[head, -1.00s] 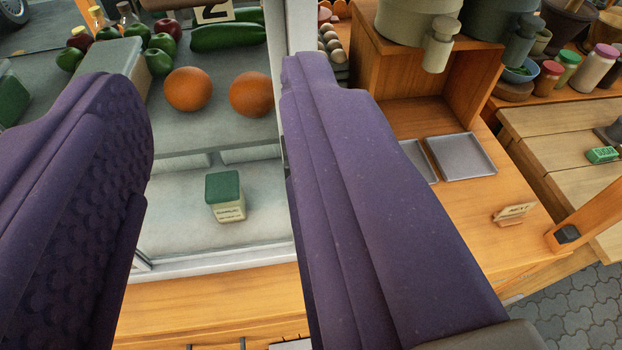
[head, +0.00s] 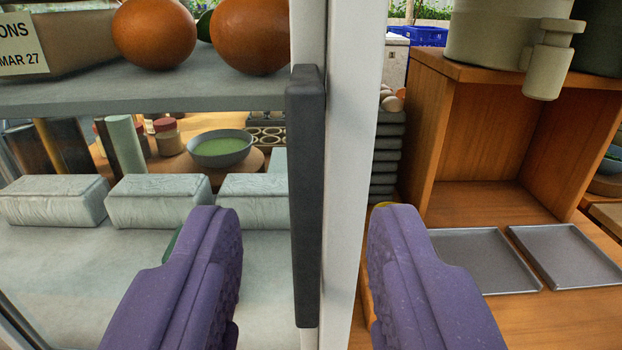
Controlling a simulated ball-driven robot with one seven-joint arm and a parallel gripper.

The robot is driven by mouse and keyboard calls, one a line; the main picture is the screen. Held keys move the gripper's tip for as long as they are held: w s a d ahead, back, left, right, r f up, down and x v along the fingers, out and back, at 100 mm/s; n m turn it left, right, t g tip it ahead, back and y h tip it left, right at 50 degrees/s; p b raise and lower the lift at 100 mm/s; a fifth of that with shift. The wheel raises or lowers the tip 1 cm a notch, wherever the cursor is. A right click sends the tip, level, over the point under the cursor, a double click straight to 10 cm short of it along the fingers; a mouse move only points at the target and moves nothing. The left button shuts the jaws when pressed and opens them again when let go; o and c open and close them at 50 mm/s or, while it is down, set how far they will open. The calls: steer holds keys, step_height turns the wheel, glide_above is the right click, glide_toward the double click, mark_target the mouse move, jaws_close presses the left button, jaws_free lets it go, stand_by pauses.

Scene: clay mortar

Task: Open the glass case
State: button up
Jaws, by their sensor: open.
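The glass case (head: 352,160) fills the left and middle of the head view, with a pale upright frame at its right side. A dark vertical handle (head: 305,200) runs down its door near that upright. Glass covers the shelves to the left of the handle, and the door looks shut. My gripper (head: 303,225) is open, with one purple finger left of the handle and one right of it. The fingers straddle the lower part of the handle in the picture. I cannot tell whether they reach its depth; no contact shows.
A bowl of green liquid (head: 221,148) shows behind. To the right stand a wooden box (head: 485,140) and grey trays (head: 566,256) on a wooden counter.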

mark_target(303, 178)
steer(key=shift+w, duration=2)
jaws_close()
steer(key=a, duration=2.6)
steer(key=shift+b, duration=0.3)
jaws_free()
steer(key=shift+s, duration=0.1)
